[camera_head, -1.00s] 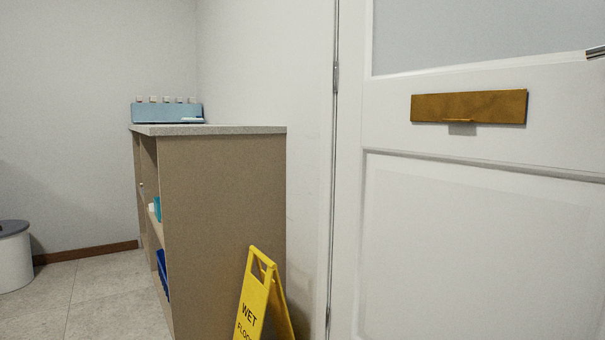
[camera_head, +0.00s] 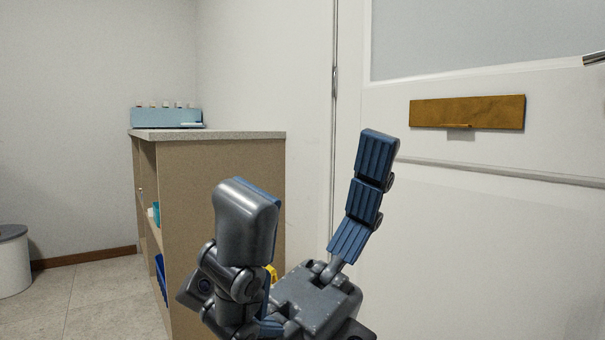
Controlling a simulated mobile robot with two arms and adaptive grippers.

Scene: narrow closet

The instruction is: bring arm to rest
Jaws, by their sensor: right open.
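My right gripper (camera_head: 311,172) is in the lower middle of the head view, its fingers pointing up and spread apart. It is open, with nothing between the fingers. It stands in front of the shelf unit's right side and the door edge. It hides nearly all of the yellow wet floor sign, of which only a small bit (camera_head: 271,272) shows. My left gripper is not in view.
A white door (camera_head: 480,240) with a brass plate (camera_head: 467,111) fills the right side. A brown shelf unit (camera_head: 190,180) stands left of centre, with a light blue box (camera_head: 165,118) on top. A grey-lidded white bin (camera_head: 12,262) is at far left. Tiled floor (camera_head: 105,295) is clear between them.

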